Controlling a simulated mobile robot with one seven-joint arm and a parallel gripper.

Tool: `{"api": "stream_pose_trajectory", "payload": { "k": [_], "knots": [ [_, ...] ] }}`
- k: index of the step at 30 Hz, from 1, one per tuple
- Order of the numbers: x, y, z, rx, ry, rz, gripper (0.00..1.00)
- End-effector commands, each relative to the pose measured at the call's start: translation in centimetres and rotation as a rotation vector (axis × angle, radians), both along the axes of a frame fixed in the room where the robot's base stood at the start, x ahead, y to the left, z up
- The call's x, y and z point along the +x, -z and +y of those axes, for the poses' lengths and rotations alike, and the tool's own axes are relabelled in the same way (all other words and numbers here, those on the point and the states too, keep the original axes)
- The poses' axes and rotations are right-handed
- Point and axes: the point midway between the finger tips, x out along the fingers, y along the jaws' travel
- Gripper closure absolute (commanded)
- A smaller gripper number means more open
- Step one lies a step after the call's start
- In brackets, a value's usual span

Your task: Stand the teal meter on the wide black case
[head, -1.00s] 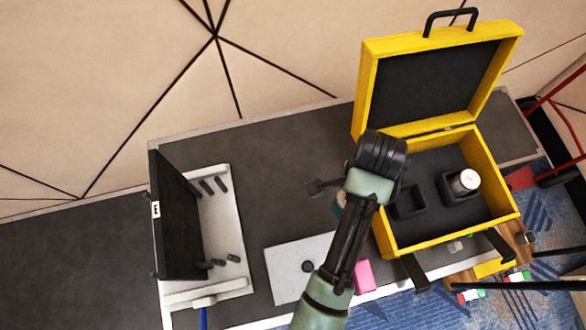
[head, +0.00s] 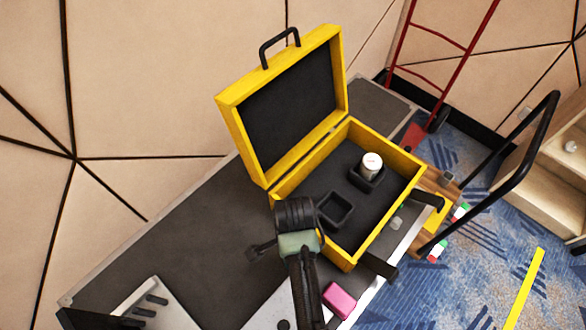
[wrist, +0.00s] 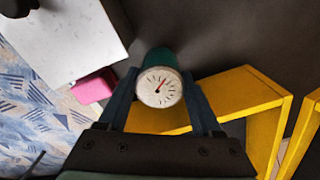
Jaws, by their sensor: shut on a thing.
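The teal meter (wrist: 160,57), with a round white dial and red needle, is between the fingers of my gripper (wrist: 160,90) in the wrist view. My gripper is shut on it, and the dial faces the wrist camera. In the head view my wrist hides the fingers and the meter, by the left front corner of the open yellow case. A long dark top with pale metal edges (head: 190,230) lies under these things; it looks like the wide black case. I cannot tell the gap between the meter and this top.
The open yellow case (head: 392,205), its lid up, holds a white-topped cylinder (head: 372,163) in one holder; another holder (head: 335,209) is empty. A pink block (head: 339,299) sits at the front edge. A grey stand (head: 160,305) is at lower left. Bare dark top lies left of the case.

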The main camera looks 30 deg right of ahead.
Motion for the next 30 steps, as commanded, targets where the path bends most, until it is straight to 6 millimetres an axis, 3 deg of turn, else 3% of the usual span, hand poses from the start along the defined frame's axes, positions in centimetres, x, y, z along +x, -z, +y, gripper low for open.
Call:
{"api": "stream_pose_trajectory", "payload": {
  "k": [6, 18, 19, 24, 30],
  "knots": [
    [0.0, 2.9, 0.0, 0.000, -0.001, 0.002, 1.00],
    [0.0, 3.5, 0.0, 0.000, -0.001, 0.001, 1.00],
    [0.0, 3.5, 0.0, 0.000, -0.001, 0.001, 0.30],
    [0.0, 3.4, 0.0, 0.000, -0.001, 0.001, 0.04],
    [0.0, 3.4, 0.0, 0.000, -0.001, 0.001, 0.04]
  ]
}}
